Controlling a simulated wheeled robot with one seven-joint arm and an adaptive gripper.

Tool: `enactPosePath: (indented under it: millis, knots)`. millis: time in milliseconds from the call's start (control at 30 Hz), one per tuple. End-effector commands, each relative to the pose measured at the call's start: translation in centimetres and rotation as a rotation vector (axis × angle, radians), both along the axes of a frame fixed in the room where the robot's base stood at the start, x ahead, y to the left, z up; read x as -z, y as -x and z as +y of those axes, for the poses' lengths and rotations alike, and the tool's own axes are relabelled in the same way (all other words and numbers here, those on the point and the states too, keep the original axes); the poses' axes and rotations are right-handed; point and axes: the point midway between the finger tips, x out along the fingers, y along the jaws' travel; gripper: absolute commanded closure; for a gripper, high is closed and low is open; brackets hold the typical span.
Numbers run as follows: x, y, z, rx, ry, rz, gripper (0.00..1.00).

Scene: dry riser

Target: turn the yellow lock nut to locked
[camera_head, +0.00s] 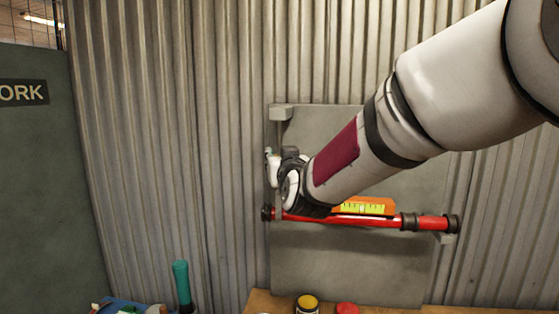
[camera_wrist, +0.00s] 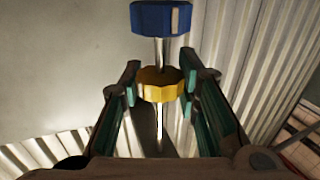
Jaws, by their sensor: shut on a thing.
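The yellow lock nut (camera_wrist: 161,85) sits on a thin bright metal stem in the wrist view. A blue knob (camera_wrist: 160,17) is on the same stem, beyond the nut. My gripper (camera_wrist: 160,78) has its green-padded fingers on both sides of the nut and is shut on it. In the head view my gripper (camera_head: 290,185) is at the left part of the grey wall panel (camera_head: 340,270), above the left end of a red pipe. The arm hides the nut and the blue knob there. I cannot tell the nut's lock position.
The red pipe (camera_head: 433,222) runs across the panel, with an orange level (camera_head: 388,207) just above it. Below are a wooden surface (camera_head: 262,302), a yellow-topped jar (camera_head: 307,303), a red item (camera_head: 347,308) and a green-handled tool (camera_head: 182,285). A dark board (camera_head: 35,170) stands at left.

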Motion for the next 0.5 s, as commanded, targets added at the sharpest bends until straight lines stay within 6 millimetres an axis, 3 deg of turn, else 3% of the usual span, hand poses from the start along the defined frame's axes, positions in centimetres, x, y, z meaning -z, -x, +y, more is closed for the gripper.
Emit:
enactPosePath:
  millis: [500]
  knots:
    - [-0.43,0.39,0.36,0.362,0.001,-0.002,0.98]
